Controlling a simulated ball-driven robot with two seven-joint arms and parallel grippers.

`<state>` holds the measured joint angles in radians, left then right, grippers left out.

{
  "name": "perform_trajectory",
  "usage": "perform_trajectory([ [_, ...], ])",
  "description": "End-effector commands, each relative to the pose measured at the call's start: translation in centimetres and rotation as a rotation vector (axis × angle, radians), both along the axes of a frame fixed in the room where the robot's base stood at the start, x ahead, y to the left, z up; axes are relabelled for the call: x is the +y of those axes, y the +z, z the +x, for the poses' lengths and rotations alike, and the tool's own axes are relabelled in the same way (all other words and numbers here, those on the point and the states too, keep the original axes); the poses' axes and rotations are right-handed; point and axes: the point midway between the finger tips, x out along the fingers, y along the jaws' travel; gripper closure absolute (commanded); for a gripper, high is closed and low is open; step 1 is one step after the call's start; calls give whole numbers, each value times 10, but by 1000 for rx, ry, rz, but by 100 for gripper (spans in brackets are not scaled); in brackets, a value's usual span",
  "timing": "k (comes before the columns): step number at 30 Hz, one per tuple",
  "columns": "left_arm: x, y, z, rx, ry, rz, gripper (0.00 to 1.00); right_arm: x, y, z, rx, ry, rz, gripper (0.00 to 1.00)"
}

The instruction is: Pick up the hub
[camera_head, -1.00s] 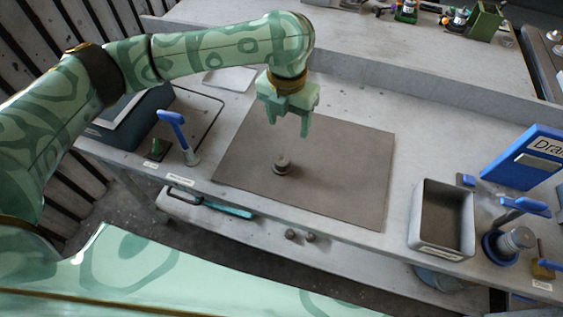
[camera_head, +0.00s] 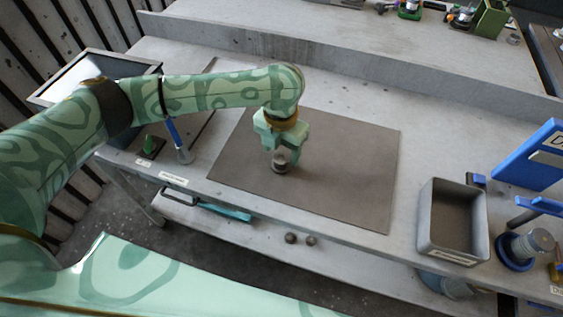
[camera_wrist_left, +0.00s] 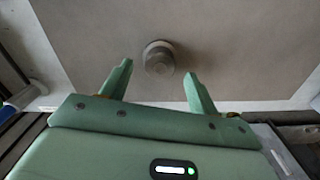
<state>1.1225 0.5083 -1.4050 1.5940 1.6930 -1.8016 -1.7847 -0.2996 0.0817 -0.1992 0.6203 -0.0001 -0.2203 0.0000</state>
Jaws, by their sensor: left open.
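The hub (camera_head: 281,162) is a small grey-brown stepped cylinder standing upright on the brown mat (camera_head: 345,180) on the workbench. In the left wrist view the hub (camera_wrist_left: 159,59) shows from above, just beyond the fingertips and roughly centred between them. My left gripper (camera_head: 283,153) points down over the hub, its fingers close to the hub's top and partly covering it in the head view. The left gripper (camera_wrist_left: 158,80) is open with nothing between its fingers. Whether a finger touches the hub cannot be told. My right gripper is in neither view.
A grey open bin (camera_head: 425,225) stands right of the mat, with a blue-based spool (camera_head: 517,252) beside it. A blue-handled tool (camera_head: 178,143) stands left of the mat. Two small round parts (camera_head: 300,239) lie on the shelf below. The rest of the mat is clear.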

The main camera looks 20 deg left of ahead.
Motion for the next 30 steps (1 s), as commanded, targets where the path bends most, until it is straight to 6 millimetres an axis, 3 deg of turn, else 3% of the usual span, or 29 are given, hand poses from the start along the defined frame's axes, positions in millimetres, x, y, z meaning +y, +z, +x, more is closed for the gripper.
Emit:
perform_trajectory([
  [1, 0, -14, -1, 5, 0, 0, 39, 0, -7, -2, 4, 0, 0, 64],
  [3, 0, -22, 0, 3, 0, 1, 39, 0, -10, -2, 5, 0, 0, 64],
  [10, 0, -23, 0, 0, -1, 0, 39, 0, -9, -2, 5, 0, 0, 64],
  [11, 0, -23, 0, 0, -1, 0, 45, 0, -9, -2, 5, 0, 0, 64],
  [16, 0, -23, 0, 0, -1, 1, 91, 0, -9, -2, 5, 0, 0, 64],
  [25, 0, -22, 0, -1, -1, 1, 91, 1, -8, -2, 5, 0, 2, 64],
  [30, 0, -7, 1, -3, -1, 1, 91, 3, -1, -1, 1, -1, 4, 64],
])
